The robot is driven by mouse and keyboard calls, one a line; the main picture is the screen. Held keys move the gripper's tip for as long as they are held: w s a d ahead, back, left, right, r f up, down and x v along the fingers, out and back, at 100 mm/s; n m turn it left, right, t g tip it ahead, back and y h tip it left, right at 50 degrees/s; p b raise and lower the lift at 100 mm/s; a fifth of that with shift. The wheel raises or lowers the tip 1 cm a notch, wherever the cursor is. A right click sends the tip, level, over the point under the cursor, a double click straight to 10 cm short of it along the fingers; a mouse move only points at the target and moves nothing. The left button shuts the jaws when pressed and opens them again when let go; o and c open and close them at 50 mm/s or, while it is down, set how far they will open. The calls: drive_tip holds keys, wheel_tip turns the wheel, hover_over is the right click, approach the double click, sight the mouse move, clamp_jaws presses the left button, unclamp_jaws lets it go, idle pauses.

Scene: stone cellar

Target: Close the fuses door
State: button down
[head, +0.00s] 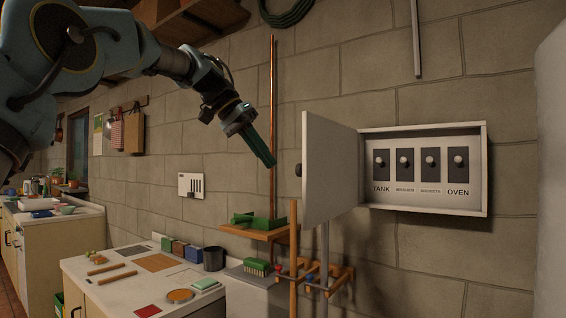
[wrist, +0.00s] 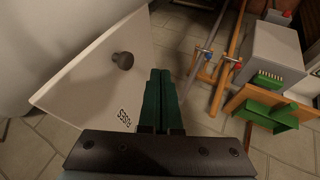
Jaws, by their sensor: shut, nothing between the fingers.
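The fuse box (head: 425,203) is a white wall cabinet with several labelled switches, among them TANK and OVEN. Its white door (head: 330,170) is hinged on the left and stands wide open, jutting out from the wall. A dark round knob (head: 298,170) sits on the door's outer face. My gripper (head: 268,160), with green fingers, is shut and empty, to the left of the door in the head view. In the wrist view my gripper (wrist: 161,75) is beside the door (wrist: 85,80), whose knob (wrist: 123,60) and FUSES lettering face it; I see no clear contact.
A copper pipe (head: 273,110) runs up the wall behind my gripper. Below are a small wooden shelf (head: 250,233) with a green item, a wooden rack (head: 325,270) and a workbench (head: 110,285). A pale rounded surface (head: 552,150) stands at far right.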

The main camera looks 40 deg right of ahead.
drive_tip(key=shift+s+d+f+p, duration=0.15)
drive_tip(key=shift+s+d, duration=0.2)
drive_tip(key=shift+s, duration=0.35)
drive_tip(key=shift+s+d+f+p, duration=0.2)
drive_tip(key=shift+s+d, duration=0.15)
drive_tip(key=shift+s, duration=0.4)
drive_tip(key=shift+s+d+f+p, duration=0.15)
drive_tip(key=shift+s+d, duration=0.2)
drive_tip(key=shift+s, duration=0.35)
